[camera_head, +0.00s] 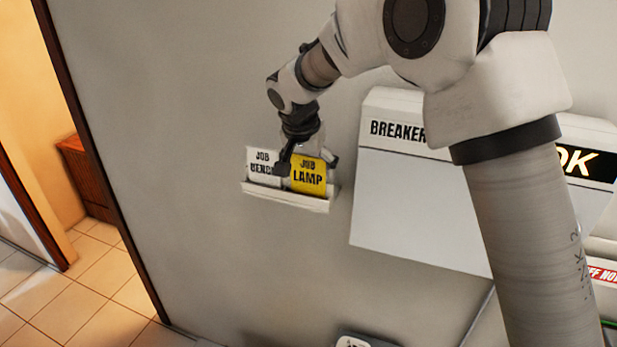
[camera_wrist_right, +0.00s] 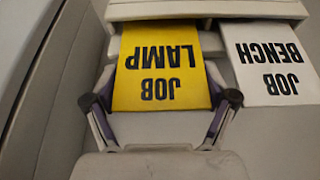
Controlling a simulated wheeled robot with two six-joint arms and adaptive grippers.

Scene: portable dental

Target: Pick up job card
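Two job cards stand in a white wall holder (camera_head: 300,200). The yellow card, marked JOB LAMP (camera_head: 308,177), is at the right, and the white card, marked JOB BENCH (camera_head: 261,158), is at its left. My right gripper (camera_head: 304,161) is at the yellow card's upper end. In the right wrist view, the fingers of this gripper (camera_wrist_right: 160,100) are spread on either side of the yellow card (camera_wrist_right: 165,65), with small apparent gaps at its edges. The white card (camera_wrist_right: 272,65) is outside the fingers. My left gripper is not in view.
A white breaker box (camera_head: 415,200) is on the wall right of the holder, partly hidden by my right arm. A doorway with a dark frame (camera_head: 100,165) is at the left. The wall below the holder is mostly clear.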

